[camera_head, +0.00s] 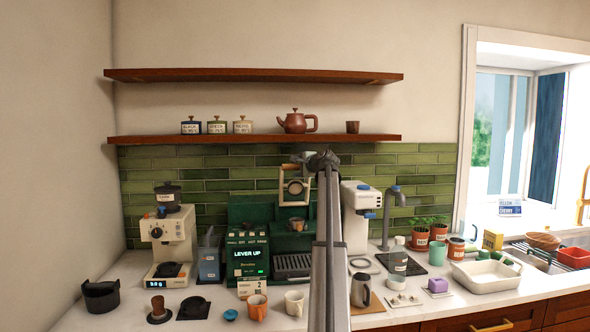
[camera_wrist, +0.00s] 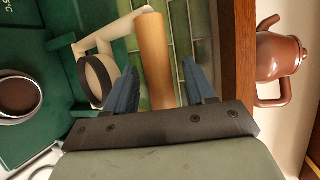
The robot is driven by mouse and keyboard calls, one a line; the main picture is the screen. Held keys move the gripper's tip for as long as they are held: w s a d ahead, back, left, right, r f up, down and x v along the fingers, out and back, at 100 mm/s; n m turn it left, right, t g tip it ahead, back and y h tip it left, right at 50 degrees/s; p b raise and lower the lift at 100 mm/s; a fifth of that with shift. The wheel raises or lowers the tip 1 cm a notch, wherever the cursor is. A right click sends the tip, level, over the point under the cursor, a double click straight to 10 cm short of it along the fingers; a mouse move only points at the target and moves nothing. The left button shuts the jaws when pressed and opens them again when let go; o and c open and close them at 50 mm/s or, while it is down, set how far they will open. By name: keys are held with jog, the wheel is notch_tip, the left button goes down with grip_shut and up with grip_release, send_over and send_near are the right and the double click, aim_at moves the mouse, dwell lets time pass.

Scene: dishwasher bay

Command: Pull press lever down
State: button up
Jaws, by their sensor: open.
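The press lever is on the dark green machine (camera_head: 248,215), whose screen reads "LEVER UP". The lever's pale frame (camera_head: 280,185) stands raised at the top of the machine, with a wooden handle across it. In the wrist view the wooden handle (camera_wrist: 152,55) shows between the two blue fingers of my gripper (camera_wrist: 162,82). The fingers are open, with gaps on both sides of the handle. In the head view my gripper (camera_head: 318,158) is beside the lever's top, partly hidden by my own arm.
A white machine (camera_head: 360,215) stands close to the right. A wooden shelf (camera_head: 150,139) runs above, holding a brown teapot (camera_head: 296,122), which also shows in the wrist view (camera_wrist: 282,60). Orange (camera_head: 257,307) and white (camera_head: 294,303) mugs stand on the counter in front.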

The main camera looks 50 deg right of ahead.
jog(key=shift+x, duration=1.1)
grip_shut()
